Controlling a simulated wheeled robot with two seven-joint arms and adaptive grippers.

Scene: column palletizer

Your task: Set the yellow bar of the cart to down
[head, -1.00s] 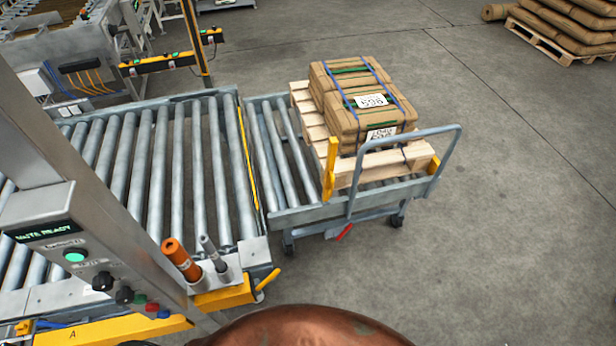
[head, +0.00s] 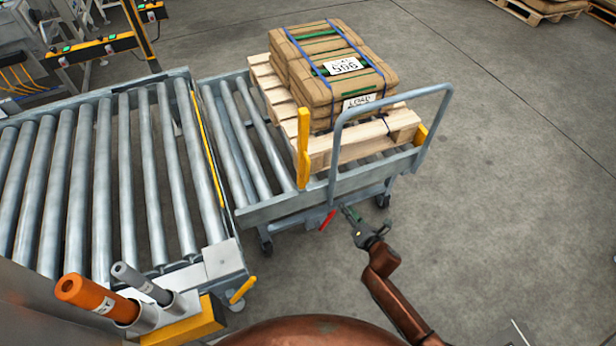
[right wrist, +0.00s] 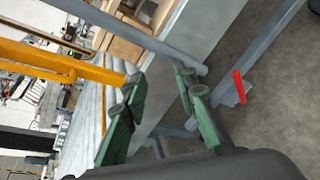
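The cart (head: 270,210) is a grey roller cart docked beside the conveyor. It carries a wooden pallet (head: 372,143) with strapped brown sacks (head: 335,65). Its yellow bar (head: 303,148) stands upright at the near side of the pallet. The yellow bar also shows in the right wrist view (right wrist: 60,62), entering from the left and reaching close to one finger. My right gripper (head: 350,215) is below and to the right of the bar, near the cart's front edge. In the right wrist view my right gripper (right wrist: 160,90) has its green fingers apart, with nothing clearly held. My left gripper is not in view.
A grey handle (head: 392,106) rises from the cart's near side. A red lever (head: 327,221) is under the cart edge, close to my right gripper. The roller conveyor (head: 120,180) fills the left, with an orange cylinder (head: 85,294) at its corner.

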